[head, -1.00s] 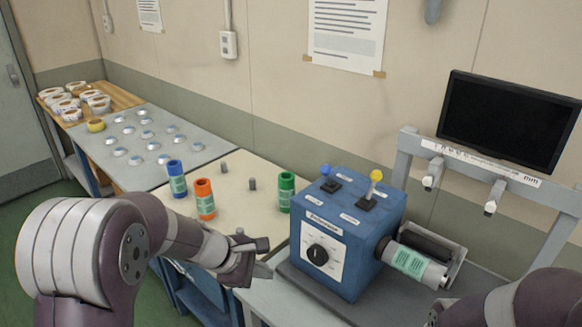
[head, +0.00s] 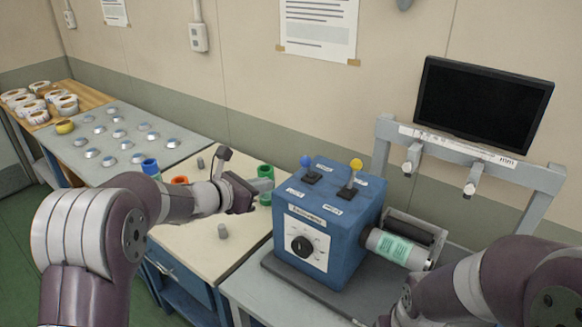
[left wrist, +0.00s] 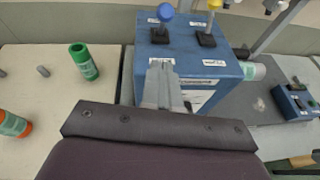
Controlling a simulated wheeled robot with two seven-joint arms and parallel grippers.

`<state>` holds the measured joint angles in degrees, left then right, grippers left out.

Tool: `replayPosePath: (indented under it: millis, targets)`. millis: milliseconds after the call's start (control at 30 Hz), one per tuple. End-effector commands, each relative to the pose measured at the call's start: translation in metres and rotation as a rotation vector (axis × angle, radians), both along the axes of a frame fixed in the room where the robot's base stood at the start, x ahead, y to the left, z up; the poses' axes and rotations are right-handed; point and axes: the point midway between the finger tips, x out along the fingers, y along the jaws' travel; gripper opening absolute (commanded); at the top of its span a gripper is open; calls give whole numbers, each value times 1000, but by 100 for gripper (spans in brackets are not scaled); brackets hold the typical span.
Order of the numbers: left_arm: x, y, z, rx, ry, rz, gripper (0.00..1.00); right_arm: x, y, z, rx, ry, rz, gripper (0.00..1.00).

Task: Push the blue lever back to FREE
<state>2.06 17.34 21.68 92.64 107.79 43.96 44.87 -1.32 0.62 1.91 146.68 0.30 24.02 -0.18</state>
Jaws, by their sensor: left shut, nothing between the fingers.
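The blue lever (head: 305,162) stands on top of the blue rewinder box (head: 320,230), on its left side. It also shows in the left wrist view (left wrist: 164,14), near the top, beyond my fingertips. A yellow lever (head: 354,168) stands to its right. The words on the small labels are too small to read. My left gripper (head: 265,186) is shut and empty, left of the box and apart from the blue lever. In the left wrist view its fingers (left wrist: 160,72) point toward the lever. My right arm shows at the lower right, but its gripper cannot be made out.
A green roll (head: 266,173) stands behind my left gripper, with blue (head: 151,168) and orange rolls further left. A roll with a green label (head: 395,247) sits on the box's right side. A monitor (head: 483,105) and grey frame stand behind.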

Motion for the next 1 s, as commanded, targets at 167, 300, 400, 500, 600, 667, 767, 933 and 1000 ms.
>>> replayPosePath:
  millis: [167,300,400,500,600,667,767,933,1000]
  targets:
    - [28,-26,-10,1,2,-3,0,0,0,13,0,0,0,0]
    - [48,-45,-19,2,1,-2,0,0,0,22,0,0,0,0]
    - [58,-55,-7,2,0,-2,0,0,0,34,0,0,0,0]
    - [65,-62,-4,3,0,-1,0,0,0,40,0,0,0,0]
    - [69,-66,-3,2,-1,-1,0,0,0,42,0,0,0,0]
    - [70,-67,-2,1,0,0,0,0,0,42,0,0,0,0]
    - [71,-67,-3,1,0,0,0,0,0,42,0,0,0,0]
    - [71,-67,-3,1,0,0,0,0,0,41,0,0,0,0]
    - [71,-67,-2,2,1,0,0,0,0,43,0,0,0,0]
